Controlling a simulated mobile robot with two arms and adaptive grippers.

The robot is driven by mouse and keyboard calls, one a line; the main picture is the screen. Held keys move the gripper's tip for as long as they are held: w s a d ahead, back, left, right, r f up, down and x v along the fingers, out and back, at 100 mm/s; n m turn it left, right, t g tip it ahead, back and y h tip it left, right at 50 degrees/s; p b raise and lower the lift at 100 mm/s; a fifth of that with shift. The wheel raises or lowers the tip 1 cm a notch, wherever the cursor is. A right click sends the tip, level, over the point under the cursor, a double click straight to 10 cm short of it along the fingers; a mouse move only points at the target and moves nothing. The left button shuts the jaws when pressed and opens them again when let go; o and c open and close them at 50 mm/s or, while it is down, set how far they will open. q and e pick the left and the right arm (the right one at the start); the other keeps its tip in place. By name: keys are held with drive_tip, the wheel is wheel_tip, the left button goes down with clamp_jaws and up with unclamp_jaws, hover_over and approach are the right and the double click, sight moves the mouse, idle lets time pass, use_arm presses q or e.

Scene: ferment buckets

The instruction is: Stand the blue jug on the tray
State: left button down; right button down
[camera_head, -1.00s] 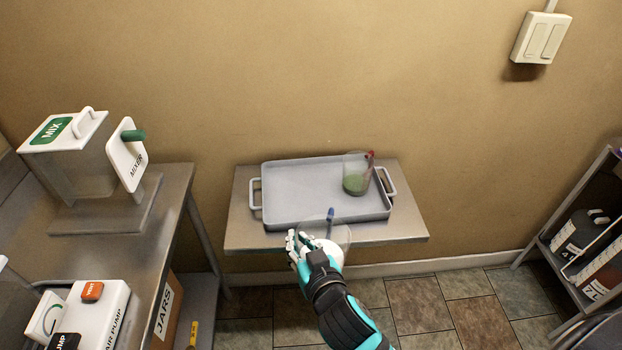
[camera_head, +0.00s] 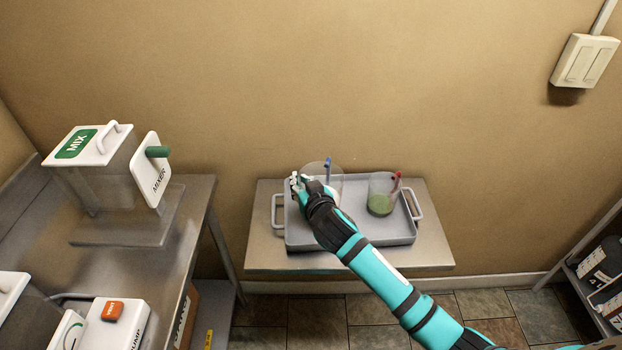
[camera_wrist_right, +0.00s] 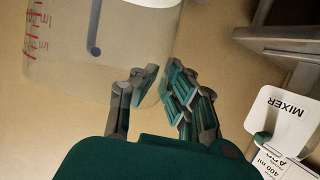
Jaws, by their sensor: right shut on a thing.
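The blue jug (camera_head: 336,180) is a clear beaker with a blue handle or spout mark and whitish contents. My right gripper (camera_head: 300,185) is shut on its side and partly hides it. In the right wrist view the jug (camera_wrist_right: 70,60), with red scale marks, is at the upper left, against my fingers (camera_wrist_right: 160,85). The grey tray (camera_head: 390,241) lies on a small metal table. The jug appears over the tray's left part; I cannot tell whether its base touches. My left gripper is not in view.
A clear jug with a red mark and green contents (camera_head: 381,203) stands at the tray's right end. A mixer (camera_head: 105,185) and white pump box (camera_head: 118,328) are on the left bench. A shelf with dark containers (camera_head: 600,262) is at the right. The wall is close behind the tray.

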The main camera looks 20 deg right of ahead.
sight(307, 170)
drive_tip(key=w+d, duration=0.2)
drive_tip(key=w, duration=0.1)
drive_tip(key=shift+d+p, duration=0.35)
drive_tip(key=shift+w+f, duration=0.15)
drive_tip(key=shift+f, duration=0.1)
wheel_tip(307, 170, down, 3)
drive_tip(key=shift+f+p, duration=0.15)
drive_tip(key=shift+p, duration=0.15)
drive_tip(key=c, duration=1.4)
unclamp_jaws()
drive_tip(key=shift+f, duration=0.15)
drive_tip(key=shift+c, duration=0.2)
